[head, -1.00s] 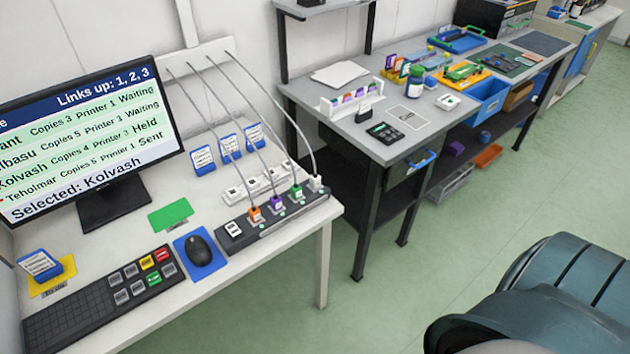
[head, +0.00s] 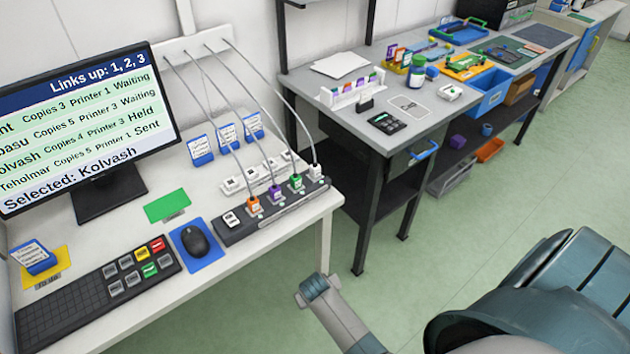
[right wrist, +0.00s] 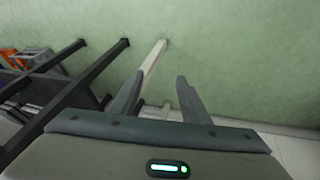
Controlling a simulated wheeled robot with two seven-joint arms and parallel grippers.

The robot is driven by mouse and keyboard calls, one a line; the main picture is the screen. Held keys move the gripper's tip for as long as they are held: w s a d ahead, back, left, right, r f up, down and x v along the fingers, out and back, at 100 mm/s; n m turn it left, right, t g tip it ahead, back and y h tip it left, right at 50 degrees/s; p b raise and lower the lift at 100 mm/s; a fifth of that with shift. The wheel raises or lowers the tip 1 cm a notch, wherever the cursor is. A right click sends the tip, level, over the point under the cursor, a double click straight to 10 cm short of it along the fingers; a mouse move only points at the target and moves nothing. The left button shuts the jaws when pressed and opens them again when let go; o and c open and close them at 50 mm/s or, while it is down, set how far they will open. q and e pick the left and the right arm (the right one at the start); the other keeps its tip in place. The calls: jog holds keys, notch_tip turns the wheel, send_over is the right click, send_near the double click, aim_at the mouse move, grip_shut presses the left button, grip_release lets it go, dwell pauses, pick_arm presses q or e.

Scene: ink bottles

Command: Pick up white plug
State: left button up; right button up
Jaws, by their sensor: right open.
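The white plug (head: 316,171) is upright at the far right end of the dark power strip (head: 233,233) on the white desk, with a grey cable rising from it. Orange (head: 253,206), purple (head: 275,193) and green (head: 296,182) plugs stand to its left on the strip, each with a cable. My right gripper (right wrist: 160,76) is open and empty in the right wrist view, above the green floor and away from the plugs. In the head view only part of my right arm shows, below the desk's right end. My left gripper is out of view.
White socket blocks (head: 232,184) sit behind the strip, and the cables arch from a wall panel. A monitor (head: 80,130), keyboard (head: 60,310) and mouse (head: 195,243) fill the left. A grey bench (head: 330,95) stands across a gap; the floor (head: 470,215) is open.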

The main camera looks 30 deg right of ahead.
aim_at(315, 166)
jog(key=w+d+r+m+h+b, duration=0.1)
jog(key=w+d+r+m, duration=0.15)
jog(key=r, duration=0.65)
jog(key=w+d+r+m+h, duration=0.1)
jog(key=w+d+r+m, duration=0.2)
jog(key=r, duration=0.6)
jog(key=w+d+r+m+h+b, duration=0.1)
jog(key=d+r+m, duration=0.25)
jog(key=r, duration=0.55)
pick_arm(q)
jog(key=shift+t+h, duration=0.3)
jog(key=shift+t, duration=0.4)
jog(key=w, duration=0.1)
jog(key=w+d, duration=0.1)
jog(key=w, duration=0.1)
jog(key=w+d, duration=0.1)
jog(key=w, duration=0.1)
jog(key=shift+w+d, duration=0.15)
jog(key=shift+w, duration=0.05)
pick_arm(e)
jog(key=w+a+r+m+g, duration=0.1)
jog(key=w+r+m, duration=0.2)
jog(key=w+r, duration=0.4)
jog(key=w+a+r+m+g+y, duration=0.1)
jog(key=w+a+r+m+g, duration=0.1)
jog(key=w+r, duration=0.5)
notch_tip(315, 166, up, 6)
jog(key=shift+a+r+m, duration=0.2)
jog(key=shift+a+m, duration=0.05)
jog(key=shift+m, duration=0.65)
